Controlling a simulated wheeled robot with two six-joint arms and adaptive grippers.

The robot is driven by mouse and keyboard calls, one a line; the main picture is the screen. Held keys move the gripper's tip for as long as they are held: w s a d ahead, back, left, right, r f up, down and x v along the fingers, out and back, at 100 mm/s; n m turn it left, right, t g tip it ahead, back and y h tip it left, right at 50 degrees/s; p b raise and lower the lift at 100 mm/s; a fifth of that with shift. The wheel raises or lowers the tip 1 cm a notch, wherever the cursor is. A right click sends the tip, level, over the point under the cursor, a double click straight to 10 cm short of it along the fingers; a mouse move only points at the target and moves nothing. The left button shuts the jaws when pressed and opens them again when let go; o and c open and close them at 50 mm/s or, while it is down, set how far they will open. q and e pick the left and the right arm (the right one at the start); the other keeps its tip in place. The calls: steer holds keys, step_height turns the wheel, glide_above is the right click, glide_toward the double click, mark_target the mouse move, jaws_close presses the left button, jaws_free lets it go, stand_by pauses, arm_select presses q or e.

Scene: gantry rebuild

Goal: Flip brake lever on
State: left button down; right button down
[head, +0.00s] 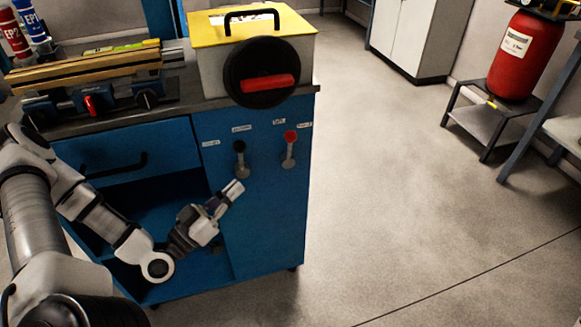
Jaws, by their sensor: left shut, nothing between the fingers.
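Two short levers are on the blue cabinet's front panel. One has a black knob (240,147), the other a red knob (290,137); both knobs show above their grey bases. Small white labels sit on either side of each lever, but they are too small to read, so I cannot tell which is the brake lever. My left gripper (235,189) is shut and empty. Its tips point up and right, just below the black-knobbed lever in the picture; I cannot tell whether they touch the panel. My right gripper is not in view.
A yellow-topped box (212,72) with a red-handled dial (268,85) stands on the cabinet (255,225) above the levers. A vise (90,100) is at left. A red cylinder (517,55) stands on a low stand at right. The floor right of the cabinet is clear.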

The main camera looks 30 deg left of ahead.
arm_select(q)
steer(key=shift+d+r, duration=0.1)
steer(key=shift+d, duration=0.05)
steer(key=shift+w, duration=0.1)
steer(key=b, duration=0.5)
glide_toward(287, 140)
steer(key=x, duration=0.7)
steer(key=shift+w, duration=0.15)
steer(key=shift+p, duration=0.3)
